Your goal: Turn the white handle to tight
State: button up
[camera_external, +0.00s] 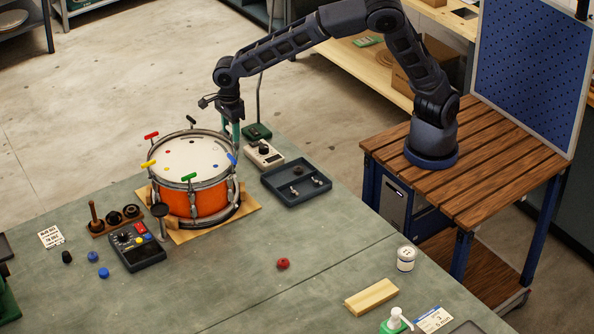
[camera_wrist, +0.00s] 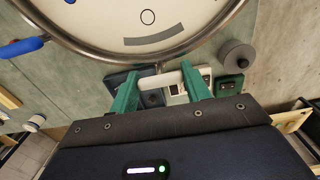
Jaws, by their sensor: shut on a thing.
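The orange drum (camera_external: 193,200) stands on a wooden board with coloured handles around its rim. Its pale head (camera_wrist: 120,15) fills the top of the wrist view, marked with a small circle and a grey arc. The white handle (camera_wrist: 160,79) lies crosswise just outside the rim in the wrist view. My gripper (camera_wrist: 160,77) has its two green fingers at either end of this handle and is shut on it. In the external view my gripper (camera_external: 236,133) reaches down at the drum's far right edge and hides the white handle.
A blue handle (camera_wrist: 22,47) sits left of my gripper in the wrist view. A white box with a black knob (camera_external: 264,154), a green-based stand (camera_external: 257,131) and a dark tray (camera_external: 298,197) are close on the right.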

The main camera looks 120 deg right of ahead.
jog(key=o, duration=1)
jog(key=shift+c, duration=0.2)
notch_tip(320, 180, up, 11)
dwell(0.4)
